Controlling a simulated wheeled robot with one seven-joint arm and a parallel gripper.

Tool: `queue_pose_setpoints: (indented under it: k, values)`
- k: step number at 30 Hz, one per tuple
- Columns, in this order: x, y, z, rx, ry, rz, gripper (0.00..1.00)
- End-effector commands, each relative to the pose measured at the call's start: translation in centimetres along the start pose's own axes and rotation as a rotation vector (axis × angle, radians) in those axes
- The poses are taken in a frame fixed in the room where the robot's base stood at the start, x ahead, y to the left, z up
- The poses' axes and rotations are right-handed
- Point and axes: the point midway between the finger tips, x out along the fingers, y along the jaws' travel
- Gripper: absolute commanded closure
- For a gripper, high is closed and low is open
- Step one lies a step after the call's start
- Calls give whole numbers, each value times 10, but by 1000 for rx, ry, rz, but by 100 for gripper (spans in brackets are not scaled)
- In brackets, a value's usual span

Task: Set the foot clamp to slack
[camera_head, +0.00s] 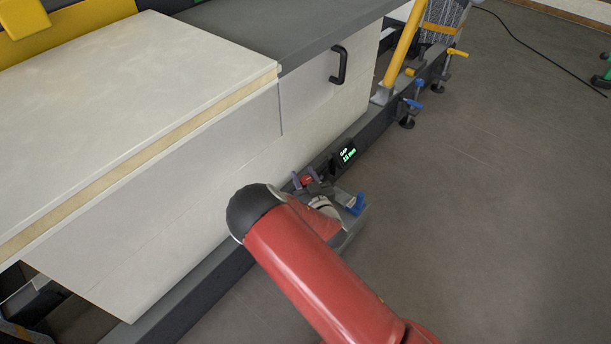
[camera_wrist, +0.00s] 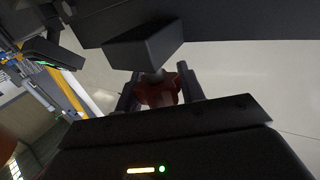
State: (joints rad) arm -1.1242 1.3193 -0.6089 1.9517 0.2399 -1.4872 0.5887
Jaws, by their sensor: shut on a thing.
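A red knob (camera_head: 306,180) sits low beside the dark rail at the foot of the pale cabinet. My gripper (camera_wrist: 158,88) has one finger on each side of this knob and is shut on it. The red knob (camera_wrist: 157,94) shows between the dark fingers in the wrist view, partly hidden by the gripper body. A small black display (camera_head: 347,154) next to it reads a gap of about 15 mm in green. I cannot tell for sure whether the knob belongs to the foot clamp, as my arm covers part of this spot.
A blue handle (camera_head: 357,204) stands just right of my gripper. Further along the rail are clamps with a blue handle (camera_head: 413,104) and an orange handle (camera_head: 457,53). A yellow post (camera_head: 402,48) rises there. The grey floor (camera_head: 490,200) at right is mostly clear.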

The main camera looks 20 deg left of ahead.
Motion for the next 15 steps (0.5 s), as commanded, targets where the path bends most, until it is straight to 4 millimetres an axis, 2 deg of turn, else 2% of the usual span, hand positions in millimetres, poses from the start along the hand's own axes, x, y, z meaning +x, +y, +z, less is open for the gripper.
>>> queue_pose_setpoints:
  k: [7, 15]
  values:
    - [0, 0, -1, 1, 4, -121, 84]
    - [1, -3, -2, -2, 5, -178, 84]
